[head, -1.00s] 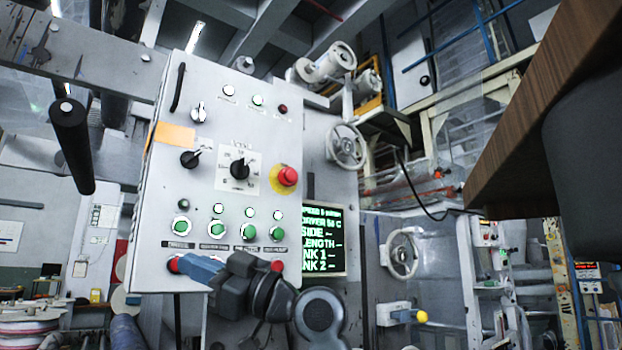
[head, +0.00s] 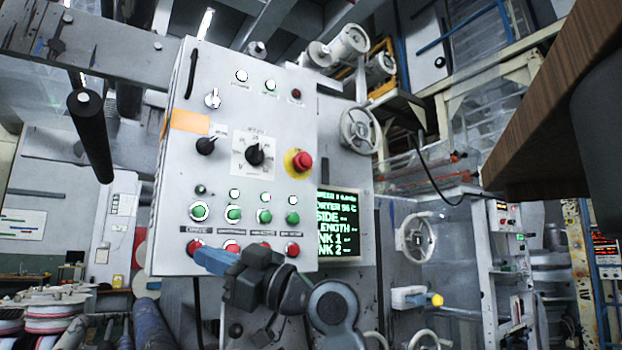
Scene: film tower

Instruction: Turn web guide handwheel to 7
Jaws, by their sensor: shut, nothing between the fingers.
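Several handwheels show in the head view, and I cannot read a label saying which is the web guide's. One grey wheel (head: 360,131) is beside the panel's upper right edge. A white spoked wheel (head: 415,238) is lower, right of the green-text screen. Another light wheel (head: 430,341) is cut off by the bottom edge. No scale or number can be read on any of them. My gripper (head: 204,257) has blue fingers, shut and empty. It shows in front of the panel's lower edge, left of all the wheels. Whether it touches the panel is unclear.
The grey control panel (head: 225,120) carries knobs, lit buttons and a red emergency stop (head: 302,161). A screen (head: 338,228) with green text is beside it. A yellow-tipped lever (head: 436,300) juts out below the white wheel. A brown wooden edge (head: 530,110) fills the upper right.

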